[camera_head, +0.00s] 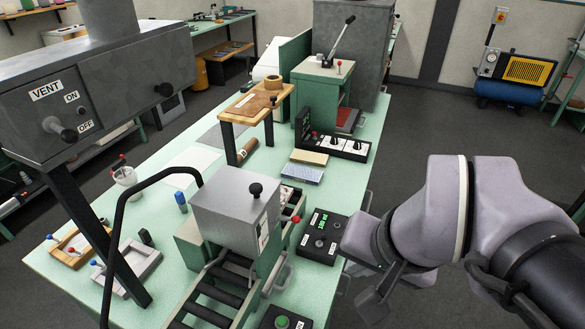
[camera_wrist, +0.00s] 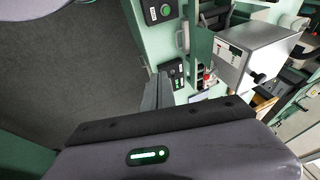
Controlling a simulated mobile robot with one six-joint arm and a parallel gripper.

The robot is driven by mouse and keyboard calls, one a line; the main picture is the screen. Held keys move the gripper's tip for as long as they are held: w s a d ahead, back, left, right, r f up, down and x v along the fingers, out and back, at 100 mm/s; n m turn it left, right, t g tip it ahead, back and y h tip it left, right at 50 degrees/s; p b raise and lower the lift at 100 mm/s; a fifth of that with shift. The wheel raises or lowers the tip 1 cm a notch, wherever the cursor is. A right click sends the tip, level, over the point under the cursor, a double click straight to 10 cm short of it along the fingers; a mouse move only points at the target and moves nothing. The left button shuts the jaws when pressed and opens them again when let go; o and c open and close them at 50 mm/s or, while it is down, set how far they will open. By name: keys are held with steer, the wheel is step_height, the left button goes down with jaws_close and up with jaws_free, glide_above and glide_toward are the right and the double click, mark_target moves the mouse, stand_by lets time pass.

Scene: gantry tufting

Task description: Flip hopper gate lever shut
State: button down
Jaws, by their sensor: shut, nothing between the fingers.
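No part is labelled as a hopper, so I cannot tell for sure which lever is the gate lever. A long lever with a black grip (camera_head: 343,37) slants up to the right on the green cabinet (camera_head: 322,70) at the back. A grey box (camera_head: 222,205) with a black knob (camera_head: 255,190) stands over a roller track in front, and a small red-tipped lever (camera_head: 297,219) is at its right side. The grey box also shows in the wrist view (camera_wrist: 262,45). My gripper (camera_head: 372,303) is shut and empty, low at the right, apart from all levers.
A grey VENT housing (camera_head: 95,85) with ON and OFF marks hangs at the left. A black control box (camera_head: 322,236) lies between the grey box and my arm. A black curved bar (camera_head: 122,215) rises in front. Dark floor (camera_head: 420,130) is open at the right.

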steer(key=w+a+r+g+h+p, duration=0.1)
steer(key=w+a+r+g+p, duration=0.1)
steer(key=w+a+r+p, duration=0.55)
steer(key=h+p, duration=0.2)
steer(key=p, duration=0.2)
glide_above(296, 218)
steer(key=s+a, duration=0.1)
steer(key=s, duration=0.1)
steer(key=shift+s+r+g, duration=0.1)
steer(key=shift+s+g, duration=0.05)
steer(key=shift+g, duration=0.25)
steer(key=shift+y, duration=0.3)
steer(key=f+b, duration=0.1)
steer(key=f, duration=0.3)
steer(key=w+f, duration=0.1)
steer(key=f, duration=0.4)
steer(key=w+f+b, duration=0.1)
steer(key=f, duration=0.3)
steer(key=shift+d+f+b, duration=0.35)
steer(key=shift+d+f, duration=0.05)
steer(key=shift+f, duration=0.1)
